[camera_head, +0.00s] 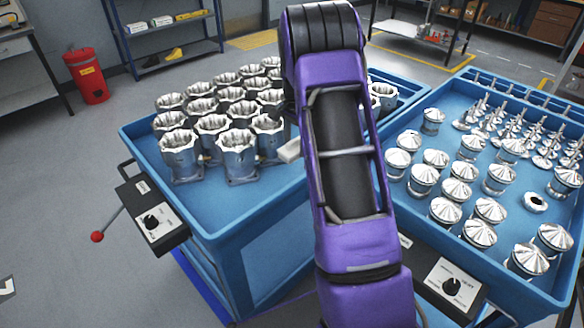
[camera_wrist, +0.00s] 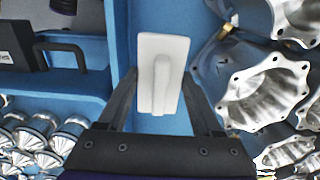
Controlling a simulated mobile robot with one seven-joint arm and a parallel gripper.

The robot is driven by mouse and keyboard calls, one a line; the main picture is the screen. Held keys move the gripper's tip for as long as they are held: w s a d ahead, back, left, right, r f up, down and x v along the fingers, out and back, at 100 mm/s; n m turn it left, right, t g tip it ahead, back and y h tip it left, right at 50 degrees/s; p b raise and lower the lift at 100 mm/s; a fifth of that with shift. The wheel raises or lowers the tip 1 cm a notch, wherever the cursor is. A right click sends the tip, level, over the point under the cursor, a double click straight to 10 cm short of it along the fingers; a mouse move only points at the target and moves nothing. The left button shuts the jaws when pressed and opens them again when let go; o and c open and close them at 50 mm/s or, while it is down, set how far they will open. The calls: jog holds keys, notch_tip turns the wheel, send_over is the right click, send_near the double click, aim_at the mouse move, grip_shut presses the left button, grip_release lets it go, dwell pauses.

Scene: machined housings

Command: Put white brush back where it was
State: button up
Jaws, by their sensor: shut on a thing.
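The white brush (camera_wrist: 163,60) is a pale rectangular block with a raised handle, in the middle of the wrist view. My gripper (camera_wrist: 162,82) is shut on it, with one dark finger at each side. In the head view a small part of the white brush (camera_head: 289,151) shows at the left edge of my purple arm, beside the front right housings over the left blue cart (camera_head: 215,205). My arm hides most of the gripper there. I cannot tell whether the brush touches the cart's surface.
Several silver machined housings (camera_head: 180,155) stand close together on the left cart, left of the brush. Its front left has bare room. The right blue cart (camera_head: 405,195) holds several shiny conical parts (camera_head: 445,212). A control box (camera_head: 152,215) juts from the left cart.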

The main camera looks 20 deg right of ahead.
aim_at(295, 176)
notch_tip(295, 176, down, 9)
jog(key=shift+s+r, duration=0.1)
jog(key=shift+r, duration=0.05)
dwell(0.4)
jog(key=o, duration=1.3)
jog(key=shift+b, duration=0.3)
notch_tip(295, 176, up, 12)
jog(key=shift+p, duration=0.5)
